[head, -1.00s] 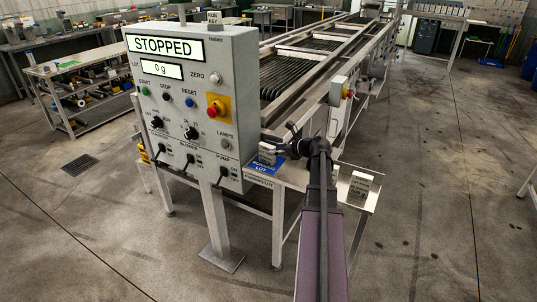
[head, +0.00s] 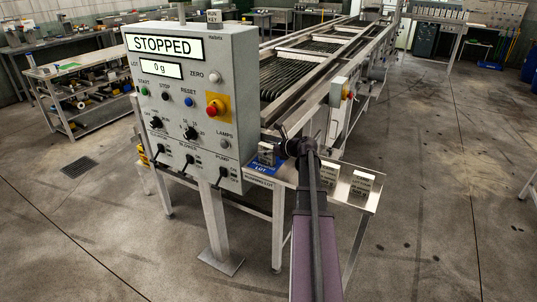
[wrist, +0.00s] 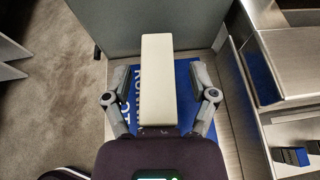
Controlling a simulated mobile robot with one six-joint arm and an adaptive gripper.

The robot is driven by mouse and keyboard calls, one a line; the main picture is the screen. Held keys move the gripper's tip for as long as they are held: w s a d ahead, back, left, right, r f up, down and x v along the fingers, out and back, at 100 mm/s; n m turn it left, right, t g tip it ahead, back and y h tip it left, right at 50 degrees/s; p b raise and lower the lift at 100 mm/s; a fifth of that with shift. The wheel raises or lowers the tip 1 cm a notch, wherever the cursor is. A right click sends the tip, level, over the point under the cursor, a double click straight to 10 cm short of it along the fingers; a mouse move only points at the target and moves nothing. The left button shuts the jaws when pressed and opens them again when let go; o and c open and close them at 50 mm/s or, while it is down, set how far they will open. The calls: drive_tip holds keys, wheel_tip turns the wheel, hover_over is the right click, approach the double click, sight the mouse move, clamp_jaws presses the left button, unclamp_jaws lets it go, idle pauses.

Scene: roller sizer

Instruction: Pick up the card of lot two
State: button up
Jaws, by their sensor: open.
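A pale card block (head: 265,153) stands on the blue running-lot mat (head: 263,167) at the end of the sizer. In the wrist view this card (wrist: 157,80) shows from above as a long cream top over the blue mat (wrist: 183,85). My gripper (wrist: 160,88) is open, with one finger on each side of the card and gaps between. Two more cards, a middle one (head: 330,172) and a right one (head: 362,184), stand on the metal shelf right of my arm. The lot numbers are too small to read.
The grey control panel (head: 190,100), reading STOPPED and 0 g, stands close left of the mat. The sizer frame (head: 310,100) runs away behind it. The concrete floor (head: 420,230) at the right is clear.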

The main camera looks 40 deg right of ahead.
sight(261, 143)
clamp_jaws()
idle(0.3)
drive_tip(key=shift+r, duration=0.15)
wheel_tip(261, 143, up, 3)
drive_tip(key=p, duration=0.3)
drive_tip(key=s+a+r+p, duration=0.1)
drive_tip(key=s+a+p, duration=0.1)
drive_tip(key=s+a, duration=0.6)
drive_tip(key=s, duration=0.5)
drive_tip(key=shift+s+r, duration=0.35)
drive_tip(key=shift+a, duration=0.1)
